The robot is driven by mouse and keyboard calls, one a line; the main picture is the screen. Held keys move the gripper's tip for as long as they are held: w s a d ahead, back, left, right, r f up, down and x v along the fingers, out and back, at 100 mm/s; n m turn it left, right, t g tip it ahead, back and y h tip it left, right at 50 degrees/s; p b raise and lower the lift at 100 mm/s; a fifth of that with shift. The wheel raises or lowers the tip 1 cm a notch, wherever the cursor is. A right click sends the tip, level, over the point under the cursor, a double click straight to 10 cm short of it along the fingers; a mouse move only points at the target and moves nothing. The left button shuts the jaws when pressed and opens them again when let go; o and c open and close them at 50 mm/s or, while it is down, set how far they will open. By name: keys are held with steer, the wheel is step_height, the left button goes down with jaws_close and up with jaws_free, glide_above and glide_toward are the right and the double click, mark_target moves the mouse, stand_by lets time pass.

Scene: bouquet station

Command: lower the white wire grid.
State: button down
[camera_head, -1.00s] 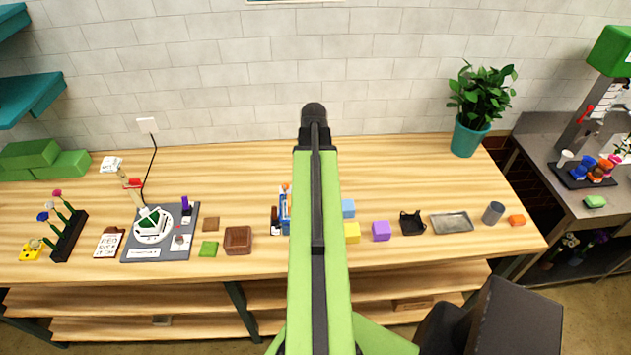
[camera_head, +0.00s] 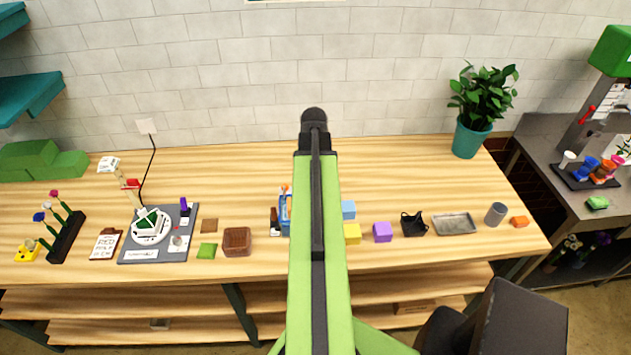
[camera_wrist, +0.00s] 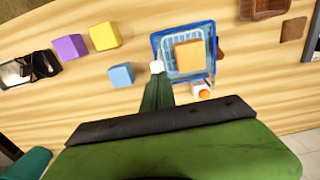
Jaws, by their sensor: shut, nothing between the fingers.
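A white round piece (camera_head: 151,226) with a dark green centre and white lines across it sits on a grey board (camera_head: 130,255) at the left of the table. It may bear the white wire grid; it is too small to tell the grid's tilt or height. My gripper (camera_wrist: 157,68) shows in the wrist view, its fingers shut and empty. Its tip is beside the left edge of a blue basket (camera_wrist: 211,28) with an orange block (camera_wrist: 189,56) in it. In the head view my arm hides the gripper. The grey board lies well left of my arm.
Yellow (camera_wrist: 104,36), purple (camera_wrist: 70,47) and light blue (camera_wrist: 121,75) blocks lie near my gripper. A brown box (camera_head: 237,241) and a green square (camera_head: 207,251) lie right of the board. A flower rack (camera_head: 66,237) stands left.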

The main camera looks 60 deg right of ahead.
steer(key=shift+f+b, duration=0.7)
steer(key=shift+f, duration=0.3)
steer(key=shift+f+b, duration=0.85)
steer(key=shift+b, duration=0.15)
step_height(320, 180, up, 5)
steer(key=p, duration=0.5)
steer(key=shift+r, duration=0.2)
steer(key=shift+f, duration=0.1)
